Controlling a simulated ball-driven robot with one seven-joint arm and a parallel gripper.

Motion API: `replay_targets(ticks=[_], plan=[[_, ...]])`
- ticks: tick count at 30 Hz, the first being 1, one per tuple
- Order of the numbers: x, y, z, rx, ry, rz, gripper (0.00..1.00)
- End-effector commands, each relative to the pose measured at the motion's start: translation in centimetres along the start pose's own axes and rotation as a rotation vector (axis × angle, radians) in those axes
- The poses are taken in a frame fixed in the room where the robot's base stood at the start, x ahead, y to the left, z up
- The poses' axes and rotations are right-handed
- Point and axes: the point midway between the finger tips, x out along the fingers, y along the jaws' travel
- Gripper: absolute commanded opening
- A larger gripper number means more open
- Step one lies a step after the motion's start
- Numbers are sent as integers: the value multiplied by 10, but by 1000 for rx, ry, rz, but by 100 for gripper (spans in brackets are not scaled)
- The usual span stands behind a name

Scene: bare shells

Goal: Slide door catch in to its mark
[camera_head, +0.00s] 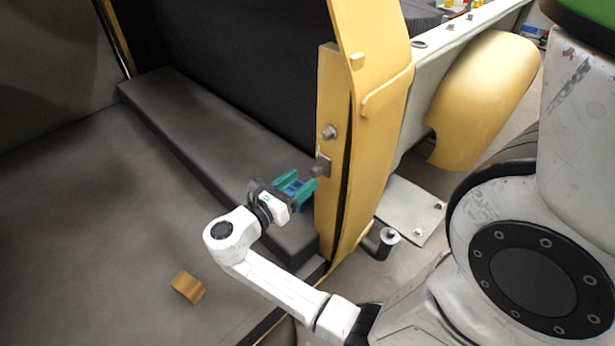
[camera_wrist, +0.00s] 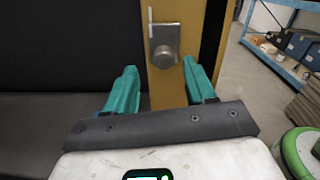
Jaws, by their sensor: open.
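The door catch (camera_head: 321,168) is a small grey metal block on the edge of the yellow door post (camera_head: 333,100). My gripper (camera_head: 305,186) has teal fingers and is open and empty, just left of and below the catch. In the wrist view the fingertips (camera_wrist: 160,65) are spread apart, with the catch beyond the gap between them; no contact shows.
A second grey knob (camera_head: 329,132) sits above the catch on the post. A dark step (camera_head: 215,125) runs along the cab behind my gripper. A small brown block (camera_head: 187,287) lies on the dark floor. Blue shelving (camera_wrist: 270,55) stands far off at right.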

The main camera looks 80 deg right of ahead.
Motion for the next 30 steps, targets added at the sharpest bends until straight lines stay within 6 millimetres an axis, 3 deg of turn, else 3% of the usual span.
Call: replay_targets(ticks=[6, 12, 30], plan=[[-43, 1, -1, 2, -2, 5, 55], [-63, 1, 0, 1, -1, 3, 55], [-67, 0, 0, 0, 0, 0, 55]])
